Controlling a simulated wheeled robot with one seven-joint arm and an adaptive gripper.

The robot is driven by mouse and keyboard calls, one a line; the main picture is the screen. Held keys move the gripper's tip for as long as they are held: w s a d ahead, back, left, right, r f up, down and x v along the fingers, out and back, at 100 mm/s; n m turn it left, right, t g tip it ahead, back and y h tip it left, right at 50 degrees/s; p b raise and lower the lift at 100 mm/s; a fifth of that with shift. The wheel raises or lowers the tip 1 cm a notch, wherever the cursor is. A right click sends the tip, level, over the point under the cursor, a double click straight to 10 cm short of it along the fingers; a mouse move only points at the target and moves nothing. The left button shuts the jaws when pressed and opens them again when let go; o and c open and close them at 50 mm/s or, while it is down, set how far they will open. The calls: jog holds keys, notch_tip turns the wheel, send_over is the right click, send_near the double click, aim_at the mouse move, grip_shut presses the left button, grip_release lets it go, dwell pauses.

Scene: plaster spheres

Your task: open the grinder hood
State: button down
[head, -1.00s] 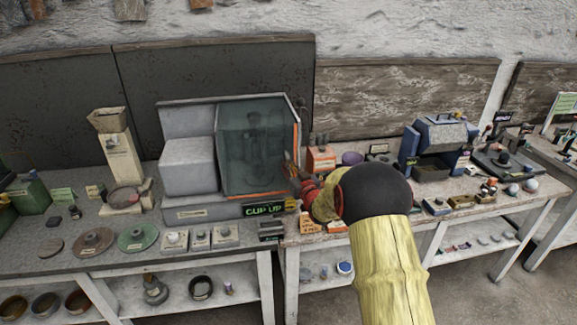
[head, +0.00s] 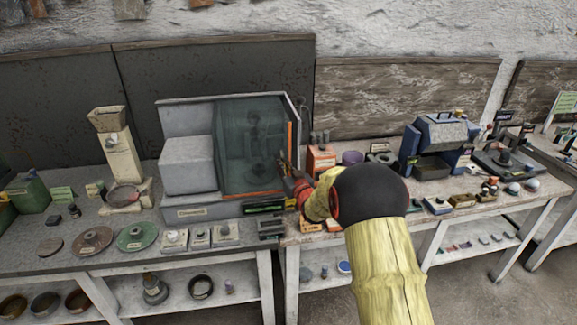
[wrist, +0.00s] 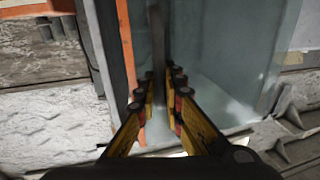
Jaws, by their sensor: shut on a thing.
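The grinder (head: 188,165) is a grey boxy machine on the left bench. Its hood (head: 240,150) is a tinted see-through cover with an orange edge at lower right; a blurred dark shape shows behind it. My gripper (head: 286,164) is at the hood's right edge. In the wrist view, the gripper (wrist: 163,78) has its yellow fingers on either side of a thin upright grey bar (wrist: 158,40), the hood's handle, and is shut on it. The clear panel (wrist: 220,60) lies beyond the fingers. My forearm hides part of the bench to the right.
A dark display (head: 263,208) sits at the grinder's lower front. An orange box (head: 320,160) stands close right of my gripper. A blue machine (head: 440,140) is farther right. A beige hopper stand (head: 120,158) is left, and small discs and blocks line the front.

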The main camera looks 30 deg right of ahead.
aim_at(223, 164)
jog(key=w+a+b, duration=0.2)
jog(key=a, duration=0.4)
jog(key=w+a+b, duration=0.2)
jog(key=a, duration=0.5)
jog(key=w+a+b, duration=0.1)
jog(key=a+b, duration=0.1)
jog(key=a, duration=0.5)
jog(key=shift+w+a, duration=0.1)
jog(key=shift+w, duration=0.3)
jog(key=c, duration=2)
grip_release()
jog(key=shift+o, duration=0.2)
jog(key=shift+s, duration=0.1)
jog(key=s, duration=1.1)
jog(key=shift+s+a, duration=0.35)
jog(key=shift+a, duration=0.1)
jog(key=shift+f, duration=0.1)
